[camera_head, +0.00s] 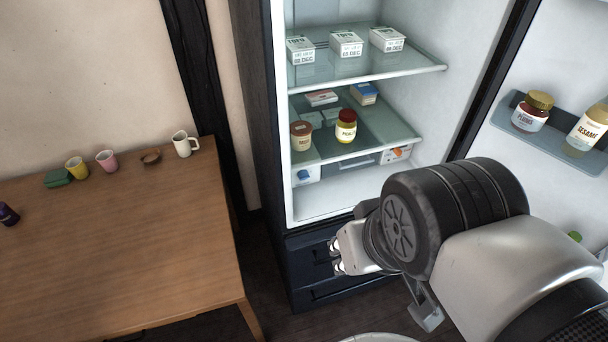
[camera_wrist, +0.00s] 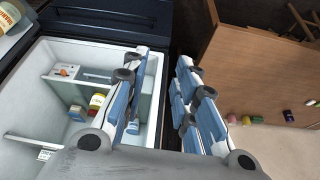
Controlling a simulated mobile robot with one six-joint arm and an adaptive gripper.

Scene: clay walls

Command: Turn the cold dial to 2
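The open fridge (camera_head: 345,205) has two small white dial panels low inside it. The left panel has a blue dial (camera_head: 304,175); the right panel has an orange-red dial (camera_head: 398,152). I cannot read the marks on either, so I cannot tell their settings or which is labelled cold.
The open door at right bears jars (camera_head: 530,112) in a bin (camera_head: 555,143). A wooden table (camera_head: 120,240) with mugs stands left of the fridge.

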